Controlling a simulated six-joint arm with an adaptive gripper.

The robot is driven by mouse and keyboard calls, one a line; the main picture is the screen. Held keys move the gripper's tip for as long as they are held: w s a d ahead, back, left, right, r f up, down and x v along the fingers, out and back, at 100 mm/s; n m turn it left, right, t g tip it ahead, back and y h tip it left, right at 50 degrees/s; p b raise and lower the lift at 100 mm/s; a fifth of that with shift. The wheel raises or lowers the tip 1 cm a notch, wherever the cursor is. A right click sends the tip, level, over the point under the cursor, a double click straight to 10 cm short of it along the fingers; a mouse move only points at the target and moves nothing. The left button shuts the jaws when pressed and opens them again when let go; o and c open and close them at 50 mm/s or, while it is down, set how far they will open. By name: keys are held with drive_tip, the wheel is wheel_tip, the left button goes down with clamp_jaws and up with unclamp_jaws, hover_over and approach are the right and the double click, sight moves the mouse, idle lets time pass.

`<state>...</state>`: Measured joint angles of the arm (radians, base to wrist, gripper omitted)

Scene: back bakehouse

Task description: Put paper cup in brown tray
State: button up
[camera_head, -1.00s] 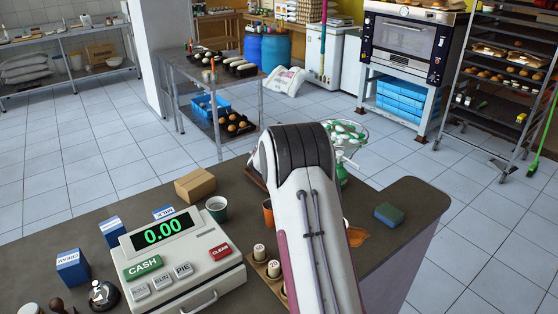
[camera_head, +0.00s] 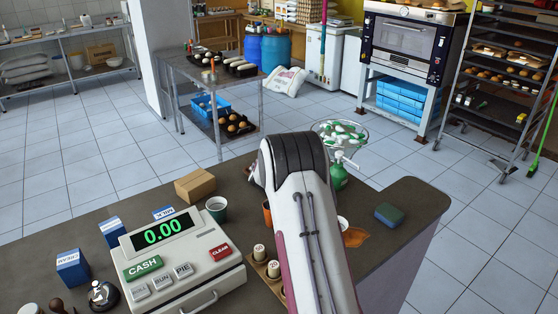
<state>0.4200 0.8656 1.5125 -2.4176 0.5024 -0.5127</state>
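A dark green cup (camera_head: 217,209) with a pale inside stands upright on the counter, right of the cash register. An orange-brown cup (camera_head: 267,213) stands further right, partly covered by my arm. A small white rounded thing (camera_head: 343,223) shows at the arm's right edge, possibly another cup. I cannot tell for sure which is the paper cup. I cannot make out the brown tray; my arm covers that part of the counter. My gripper is hidden behind my arm, so its fingers and anything in them do not show.
The cash register (camera_head: 177,262), a cardboard box (camera_head: 195,185) and a bell (camera_head: 103,295) stand on the counter. Numbered pegs (camera_head: 259,253) stand by the arm. A scale with a filled pan (camera_head: 341,134) stands behind. An orange-brown patch (camera_head: 354,237) and a sponge (camera_head: 389,214) lie right.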

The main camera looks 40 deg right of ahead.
drive_tip(key=shift+f, duration=0.15)
drive_tip(key=o, duration=0.7)
drive_tip(key=shift+r, duration=0.25)
drive_tip(key=v, duration=1.2)
drive_tip(key=shift+f, duration=0.1)
idle(0.8)
